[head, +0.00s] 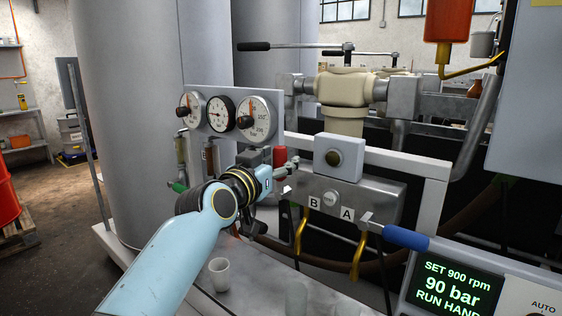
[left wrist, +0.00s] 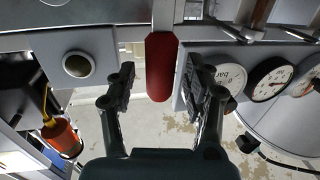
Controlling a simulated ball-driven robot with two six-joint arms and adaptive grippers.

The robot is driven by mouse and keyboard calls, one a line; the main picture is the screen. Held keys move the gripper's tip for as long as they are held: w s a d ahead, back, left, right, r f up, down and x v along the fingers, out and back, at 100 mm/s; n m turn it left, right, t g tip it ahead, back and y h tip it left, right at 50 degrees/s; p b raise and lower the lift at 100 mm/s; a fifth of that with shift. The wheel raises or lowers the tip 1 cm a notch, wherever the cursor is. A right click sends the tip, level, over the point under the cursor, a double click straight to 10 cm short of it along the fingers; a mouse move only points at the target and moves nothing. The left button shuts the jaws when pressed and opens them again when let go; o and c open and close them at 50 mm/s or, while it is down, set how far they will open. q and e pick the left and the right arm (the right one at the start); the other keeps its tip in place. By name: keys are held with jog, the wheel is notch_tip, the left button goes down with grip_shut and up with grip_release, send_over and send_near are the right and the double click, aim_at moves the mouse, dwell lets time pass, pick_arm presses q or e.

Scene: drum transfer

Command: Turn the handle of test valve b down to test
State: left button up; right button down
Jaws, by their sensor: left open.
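The red handle of test valve B (head: 280,156) stands upright just above and behind my left gripper (head: 289,174) in the head view. In the left wrist view the red handle (left wrist: 160,66) lies between the two spread fingers of my left gripper (left wrist: 160,76), with a gap on both sides. The gripper is open and holds nothing. The plate marked B (head: 314,203) is on the grey valve block (head: 375,198), beside the plate marked A (head: 347,213). The blue handle of valve A (head: 405,237) points to the right. My arm partly hides the base of valve B.
A panel of round gauges (head: 221,113) is left of the red handle. A box with a round button (head: 338,158) is to its right. Two yellow spouts (head: 301,232) hang under the block. A white cup (head: 219,272) stands below. A display (head: 450,283) is at lower right.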

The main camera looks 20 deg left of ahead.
pick_arm(q)
jog(key=shift+w+d, duration=0.1)
jog(key=shift+w, duration=0.6)
grip_shut()
jog(key=shift+w+f, duration=0.1)
jog(key=shift+f, duration=0.1)
